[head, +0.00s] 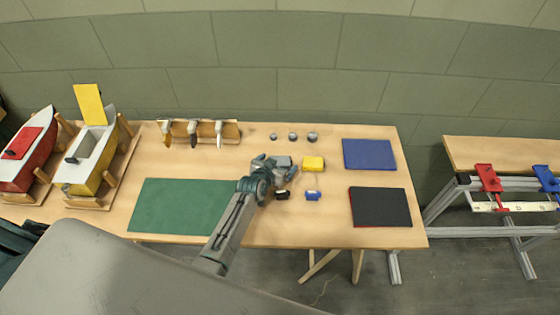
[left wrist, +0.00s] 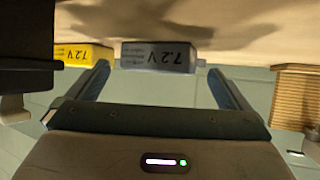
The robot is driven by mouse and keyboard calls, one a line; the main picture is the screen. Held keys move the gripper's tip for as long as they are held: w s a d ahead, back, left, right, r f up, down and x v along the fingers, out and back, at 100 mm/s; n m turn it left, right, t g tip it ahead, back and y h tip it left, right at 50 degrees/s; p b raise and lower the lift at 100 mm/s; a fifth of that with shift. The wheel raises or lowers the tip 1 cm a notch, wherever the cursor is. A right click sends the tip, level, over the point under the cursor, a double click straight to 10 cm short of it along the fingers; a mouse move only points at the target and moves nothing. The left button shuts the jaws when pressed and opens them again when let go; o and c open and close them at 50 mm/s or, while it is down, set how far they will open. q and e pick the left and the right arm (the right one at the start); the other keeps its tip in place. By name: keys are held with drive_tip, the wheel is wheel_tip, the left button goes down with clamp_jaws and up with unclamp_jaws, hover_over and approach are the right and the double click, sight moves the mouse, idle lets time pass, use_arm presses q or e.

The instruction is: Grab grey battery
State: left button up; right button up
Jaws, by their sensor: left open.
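The grey battery (head: 283,161), marked 7.2V, sits on the wooden table just beyond my left gripper. In the left wrist view the grey battery (left wrist: 158,57) appears between the two finger tips, with space on both sides. My left gripper (head: 273,165) is open and empty, reaching over the table. Its fingers (left wrist: 158,72) point toward the battery; I cannot tell whether they reach past its near face. Part of the battery is hidden by the gripper in the head view. My right gripper is not in view.
A yellow battery (head: 313,163) stands close to the right of the grey one. A blue battery (head: 312,196) lies nearer. A green mat (head: 175,208), blue mat (head: 369,154) and black mat (head: 380,207) lie around. A tool rack (head: 230,131) and two boats stand at left.

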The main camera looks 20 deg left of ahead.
use_arm(q)
drive_tip(key=shift+w+d+f, duration=0.1)
drive_tip(key=shift+w+f, duration=0.25)
drive_tip(key=shift+w, duration=0.2)
drive_tip(key=shift+s, duration=0.1)
drive_tip(key=shift+c, duration=0.2)
drive_tip(key=shift+r, duration=0.1)
drive_tip(key=c, duration=1.1)
drive_tip(key=shift+r, duration=0.1)
drive_tip(key=shift+c, duration=0.2)
